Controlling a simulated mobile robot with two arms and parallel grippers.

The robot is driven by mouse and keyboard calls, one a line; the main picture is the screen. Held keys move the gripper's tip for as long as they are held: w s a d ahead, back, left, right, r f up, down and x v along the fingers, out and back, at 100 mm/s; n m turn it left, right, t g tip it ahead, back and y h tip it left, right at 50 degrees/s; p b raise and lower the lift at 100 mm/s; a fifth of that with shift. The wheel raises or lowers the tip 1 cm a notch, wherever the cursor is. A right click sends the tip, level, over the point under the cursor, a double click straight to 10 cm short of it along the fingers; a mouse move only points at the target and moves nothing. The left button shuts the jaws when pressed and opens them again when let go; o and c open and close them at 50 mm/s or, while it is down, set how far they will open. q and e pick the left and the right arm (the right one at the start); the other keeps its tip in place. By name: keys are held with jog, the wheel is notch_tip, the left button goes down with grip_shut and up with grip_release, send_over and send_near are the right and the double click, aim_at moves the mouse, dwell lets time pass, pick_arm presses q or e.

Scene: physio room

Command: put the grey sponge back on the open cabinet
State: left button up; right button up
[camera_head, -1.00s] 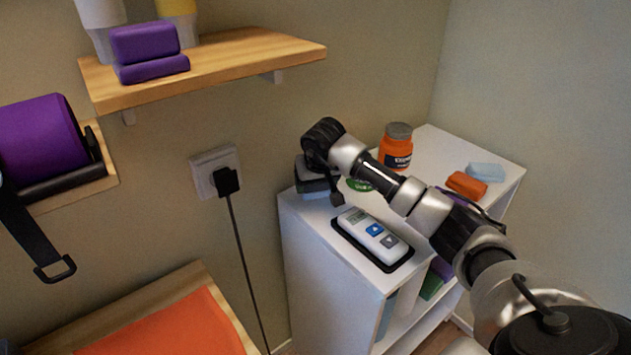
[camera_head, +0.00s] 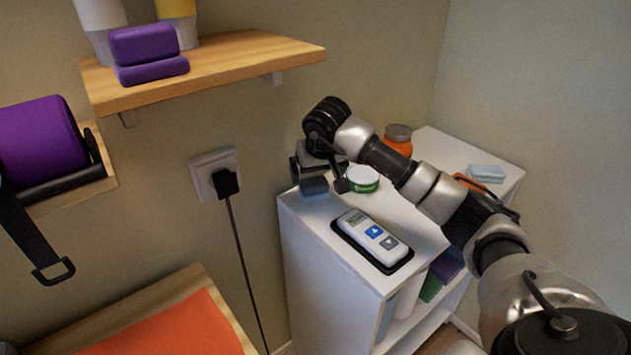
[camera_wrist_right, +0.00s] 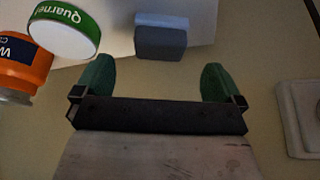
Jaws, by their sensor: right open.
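The grey sponge (camera_head: 314,186) sits on top of the open white cabinet (camera_head: 315,215), at its back left corner by the wall. In the right wrist view the sponge (camera_wrist_right: 160,42) is a dark blue-grey block at the edge of the white top. My right gripper (camera_head: 308,170) is just above and behind the sponge in the head view. In the wrist view its green-tipped fingers (camera_wrist_right: 158,84) are spread wide and empty, with the sponge beyond the tips and apart from them. My left gripper is out of view.
A wall socket (camera_head: 214,172) is to the left. A wooden shelf (camera_head: 230,62) juts out above.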

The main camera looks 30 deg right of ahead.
jog(key=v, duration=0.6)
jog(key=shift+r, duration=0.1)
